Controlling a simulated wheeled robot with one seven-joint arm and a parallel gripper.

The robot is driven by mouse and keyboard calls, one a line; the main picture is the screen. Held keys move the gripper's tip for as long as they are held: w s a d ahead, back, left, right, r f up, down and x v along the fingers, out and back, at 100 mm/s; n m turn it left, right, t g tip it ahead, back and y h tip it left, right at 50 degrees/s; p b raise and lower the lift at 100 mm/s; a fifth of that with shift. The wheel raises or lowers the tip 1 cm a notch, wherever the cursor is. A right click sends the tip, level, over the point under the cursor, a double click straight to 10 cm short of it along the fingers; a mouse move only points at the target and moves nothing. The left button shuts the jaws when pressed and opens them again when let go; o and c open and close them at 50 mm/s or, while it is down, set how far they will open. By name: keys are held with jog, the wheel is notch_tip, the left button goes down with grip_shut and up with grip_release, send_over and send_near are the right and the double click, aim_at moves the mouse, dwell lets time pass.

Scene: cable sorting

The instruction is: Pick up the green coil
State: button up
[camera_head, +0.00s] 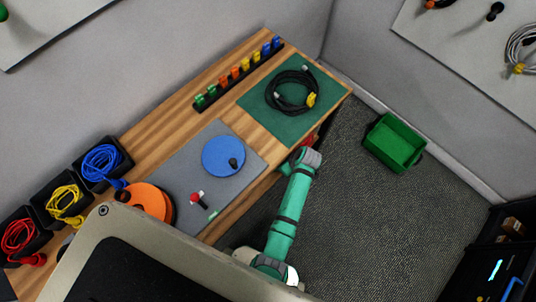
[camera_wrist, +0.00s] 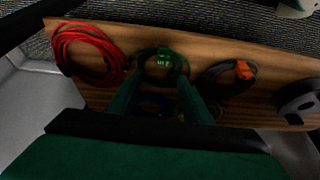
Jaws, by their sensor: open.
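In the wrist view, a dark ring-shaped coil with a bright green connector (camera_wrist: 163,57) lies on a wooden surface (camera_wrist: 210,50), near the top middle. It appears to be the green coil, though its cable is dim. My gripper (camera_wrist: 158,82) is open, with one finger to each side of the picture's middle. The green coil shows just beyond and between the fingertips; I cannot tell the remaining distance. Nothing is seen held. In the head view my arm reaches to the table's front edge, and the gripper and the green coil are hidden.
A red coil (camera_wrist: 88,52) lies left of the green one, an orange-ended dark coil (camera_wrist: 243,70) right. A dim blue coil (camera_wrist: 150,104) shows between the fingers. In the head view, the workbench (camera_head: 165,115) stands beside my arm, and a green bin (camera_head: 393,143) sits on open floor.

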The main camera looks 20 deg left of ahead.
jog(key=shift+s+x, duration=0.15)
jog(key=shift+x, duration=2.3)
jog(key=shift+s+x, duration=0.15)
jog(key=shift+x, duration=2.3)
jog(key=shift+c, duration=0.3)
grip_shut()
jog(key=shift+d, duration=0.1)
